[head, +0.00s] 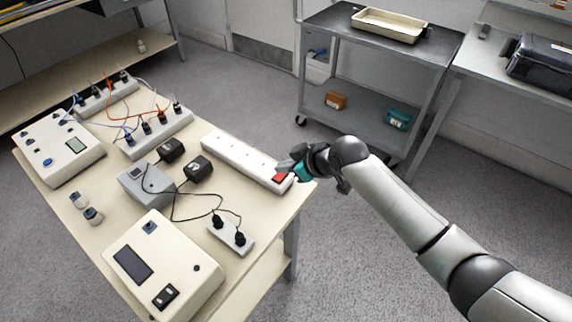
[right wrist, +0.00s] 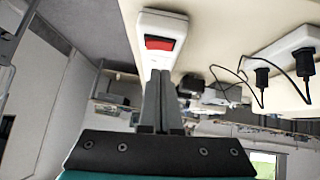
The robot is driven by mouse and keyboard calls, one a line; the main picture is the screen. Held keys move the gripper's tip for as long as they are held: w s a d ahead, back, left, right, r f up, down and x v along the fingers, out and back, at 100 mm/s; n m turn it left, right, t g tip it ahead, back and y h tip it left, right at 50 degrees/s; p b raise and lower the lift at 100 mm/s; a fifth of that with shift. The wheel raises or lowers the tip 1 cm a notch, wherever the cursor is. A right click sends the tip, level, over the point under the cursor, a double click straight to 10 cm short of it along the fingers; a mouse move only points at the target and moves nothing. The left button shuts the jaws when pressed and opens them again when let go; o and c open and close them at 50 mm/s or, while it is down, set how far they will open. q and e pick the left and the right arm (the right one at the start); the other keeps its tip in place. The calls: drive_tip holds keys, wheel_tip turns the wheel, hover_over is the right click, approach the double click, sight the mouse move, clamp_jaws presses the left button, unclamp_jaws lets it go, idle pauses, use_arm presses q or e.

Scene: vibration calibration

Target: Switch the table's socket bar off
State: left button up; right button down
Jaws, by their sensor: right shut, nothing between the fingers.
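The white socket bar (head: 240,160) lies along the right edge of the table (head: 262,207), with a red rocker switch (head: 280,177) at its near right end. In the right wrist view the bar's end (right wrist: 148,20) and its red switch (right wrist: 160,43) show just past the fingertips. My right gripper (head: 284,166) is shut and empty, with its tips at the switch end of the bar. In the right wrist view its fingers (right wrist: 161,75) are together; I cannot tell whether they touch the switch. My left gripper is not in view.
A small white socket block (head: 231,236) with black plugs, two black adapters (head: 199,168), a grey box (head: 146,185) and a large cream device (head: 165,265) share the table. A grey cart (head: 365,85) stands beyond. Floor between is clear.

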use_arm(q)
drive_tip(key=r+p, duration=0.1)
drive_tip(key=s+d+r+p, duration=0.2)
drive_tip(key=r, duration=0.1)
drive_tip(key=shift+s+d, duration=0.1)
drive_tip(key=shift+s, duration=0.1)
use_arm(e)
drive_tip(key=v, duration=1)
drive_tip(key=shift+r, duration=0.5)
drive_tip(key=shift+s+a, duration=0.1)
